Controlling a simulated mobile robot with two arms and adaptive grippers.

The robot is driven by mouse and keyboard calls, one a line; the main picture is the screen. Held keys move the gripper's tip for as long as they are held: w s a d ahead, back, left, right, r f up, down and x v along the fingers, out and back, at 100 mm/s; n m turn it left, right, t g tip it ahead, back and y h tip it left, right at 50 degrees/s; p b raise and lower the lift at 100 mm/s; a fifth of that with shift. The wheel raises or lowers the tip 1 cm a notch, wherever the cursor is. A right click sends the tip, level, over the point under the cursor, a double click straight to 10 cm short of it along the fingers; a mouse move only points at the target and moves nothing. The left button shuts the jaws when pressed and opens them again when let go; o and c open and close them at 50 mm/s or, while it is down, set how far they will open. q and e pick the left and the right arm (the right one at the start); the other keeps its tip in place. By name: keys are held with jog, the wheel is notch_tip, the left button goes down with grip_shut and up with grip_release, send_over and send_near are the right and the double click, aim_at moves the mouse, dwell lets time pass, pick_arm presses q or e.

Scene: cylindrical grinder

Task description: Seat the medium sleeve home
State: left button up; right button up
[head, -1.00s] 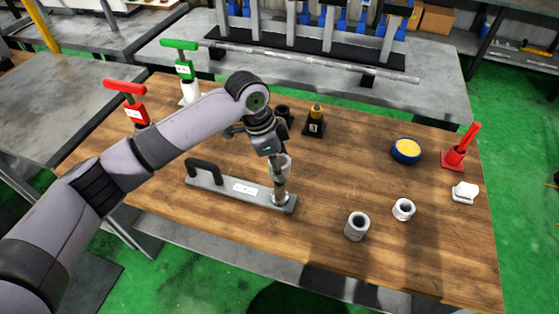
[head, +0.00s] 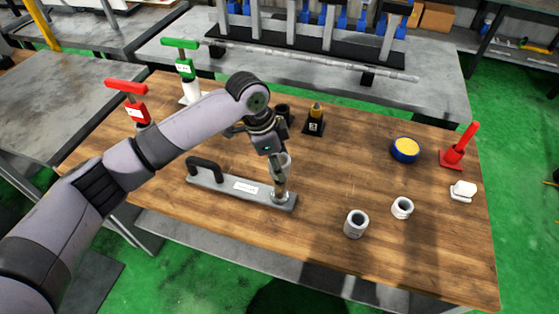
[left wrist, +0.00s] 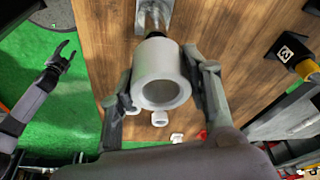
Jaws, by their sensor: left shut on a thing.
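My left gripper (head: 280,168) is over the right end of the grey base plate (head: 222,185), which has a black handle at its left end. In the left wrist view its fingers (left wrist: 160,85) are shut on a pale grey sleeve (left wrist: 162,62), whose open bore faces the camera. An upright post (head: 281,190) stands on the plate below the fingers. In the left wrist view the post (left wrist: 153,20) shows just beyond the sleeve. I cannot tell whether the sleeve is around its tip. My right gripper (left wrist: 60,62) is open and empty, above the floor in the left wrist view.
Two loose sleeves, a larger (head: 356,223) and a smaller (head: 402,208), stand on the wooden table. A blue-rimmed yellow pot (head: 406,150), a red stand (head: 458,148) and a white block (head: 463,191) are at right. Red (head: 131,105) and green (head: 184,70) handled tools stand behind left.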

aim_at(280, 187)
dwell(0.5)
pick_arm(q)
jog(key=shift+p, duration=0.4)
dwell(0.3)
jog(key=shift+p, duration=0.5)
jog(key=shift+f+b, duration=0.5)
jog(key=shift+f, duration=0.7)
jog(key=shift+f+b, duration=1.8)
jog(key=shift+f, duration=2.25)
jog(key=o, duration=1.4)
